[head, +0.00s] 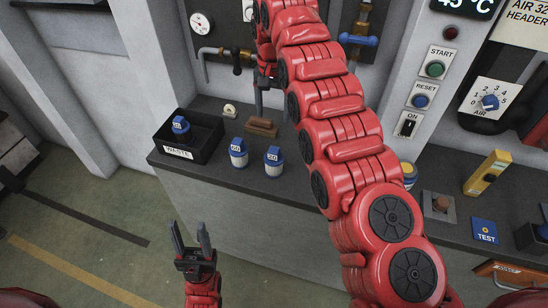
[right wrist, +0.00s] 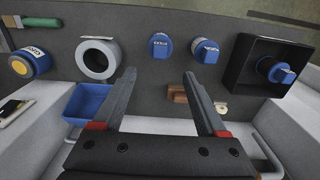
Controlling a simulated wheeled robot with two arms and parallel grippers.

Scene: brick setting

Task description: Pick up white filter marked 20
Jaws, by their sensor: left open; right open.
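The white filter marked 20 (head: 273,162), with a blue cap, stands upright near the bench's front edge. It also shows at the top centre of the right wrist view (right wrist: 160,46). A similar blue-capped filter (head: 238,153) stands to its left; its mark is hard to read. My right gripper (head: 270,104) is open and empty behind the filters, partly hidden by its own arm in the head view. In the right wrist view its fingers (right wrist: 160,78) point toward the filters, apart from them. My left gripper (head: 193,238) is open and empty in front of the bench.
A black WASTE tray (head: 208,146) holds another blue-capped filter (head: 181,127). A brown block (head: 261,127) and a small pale item (head: 230,110) lie behind the filters. A tape roll (right wrist: 98,58), blue bin (right wrist: 87,104) and blue tin (right wrist: 30,62) are nearby. Pipes and gauges line the wall.

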